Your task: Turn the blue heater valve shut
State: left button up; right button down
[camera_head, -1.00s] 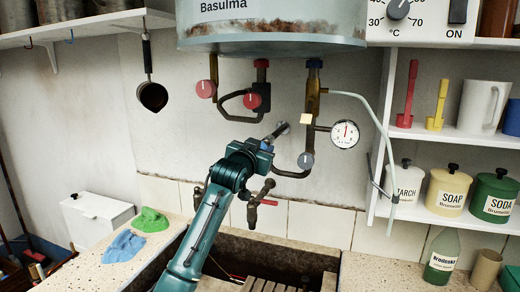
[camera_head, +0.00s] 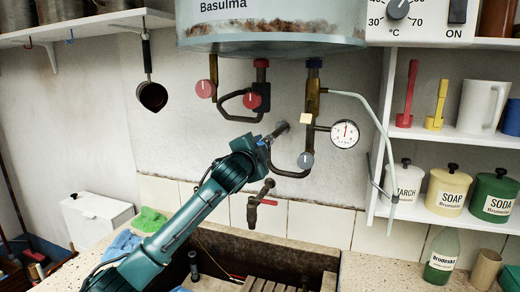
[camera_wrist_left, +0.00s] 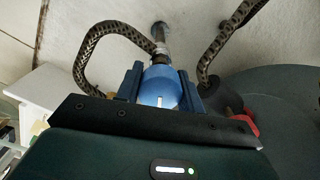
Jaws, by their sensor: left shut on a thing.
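The blue valve (camera_wrist_left: 158,84) is a round blue knob with a white mark, seen between the fingers in the left wrist view. It sits at the end of a metal stem that comes out of the wall, with braided hoses joining near it. My left gripper (camera_wrist_left: 160,92) is shut on this knob, one finger on each side. In the head view my left gripper (camera_head: 266,141) is at the pipe stub below the heater (camera_head: 270,25), and it mostly hides the knob there. My right gripper is in neither view.
Two red knobs (camera_head: 252,100) and a grey-blue knob (camera_head: 306,160) are on pipes nearby. A pressure gauge (camera_head: 345,133) is right of them. A tap with a red handle (camera_head: 260,202) is below my gripper, over the stone trough (camera_head: 300,250).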

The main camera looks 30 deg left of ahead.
pick_arm(q)
jog(key=m, duration=0.6)
jog(key=shift+m, duration=0.4)
dwell(0.4)
jog(key=o, duration=1)
jog(key=b+v, duration=0.3)
jog(key=v, duration=1)
jog(key=shift+s+b, duration=0.15)
jog(key=shift+b, duration=0.25)
jog(key=shift+f, duration=0.1)
